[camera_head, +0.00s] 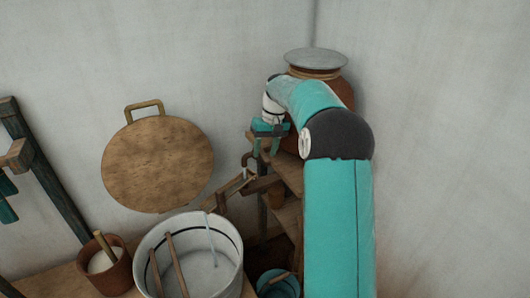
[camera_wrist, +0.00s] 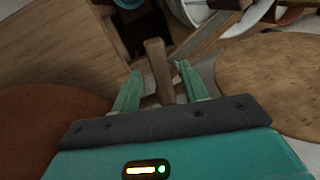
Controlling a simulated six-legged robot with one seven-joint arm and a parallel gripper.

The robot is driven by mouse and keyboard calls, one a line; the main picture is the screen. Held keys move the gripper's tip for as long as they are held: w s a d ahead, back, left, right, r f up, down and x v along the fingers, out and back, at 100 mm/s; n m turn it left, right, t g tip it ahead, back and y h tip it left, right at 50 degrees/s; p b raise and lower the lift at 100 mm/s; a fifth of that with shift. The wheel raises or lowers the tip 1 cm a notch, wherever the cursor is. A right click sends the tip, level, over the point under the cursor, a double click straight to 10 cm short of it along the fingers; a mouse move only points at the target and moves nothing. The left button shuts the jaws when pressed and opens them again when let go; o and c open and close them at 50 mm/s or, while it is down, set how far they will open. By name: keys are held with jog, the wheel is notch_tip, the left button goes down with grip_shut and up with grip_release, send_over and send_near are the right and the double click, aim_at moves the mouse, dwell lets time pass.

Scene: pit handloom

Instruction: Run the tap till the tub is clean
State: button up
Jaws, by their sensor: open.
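The white tub (camera_head: 231,252) stands at the bottom of the head view, with two wooden sticks leaning in it and pale liquid inside. A thin pale stream (camera_head: 211,240) drops into it from the end of a wooden trough (camera_head: 230,190). The tap (camera_head: 247,160) is a small brown piece above the trough, partly hidden by my gripper. My gripper (camera_head: 268,147) is open beside the clay pot (camera_head: 345,92). In the wrist view, a wooden handle (camera_wrist: 158,68), likely the tap's, stands between my open fingers (camera_wrist: 158,75), with gaps showing on both sides.
A round wooden board (camera_head: 158,165) hangs on the wall at left. A clay cup (camera_head: 110,268) stands left of the tub, and a small teal bucket (camera_head: 278,285) sits right of it. Wooden shelves (camera_head: 288,215) stand below the pot. The right wall is bare.

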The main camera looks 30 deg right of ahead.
notch_tip(320, 180, up, 12)
jog(key=d, duration=0.2)
jog(key=shift+s+d, duration=0.2)
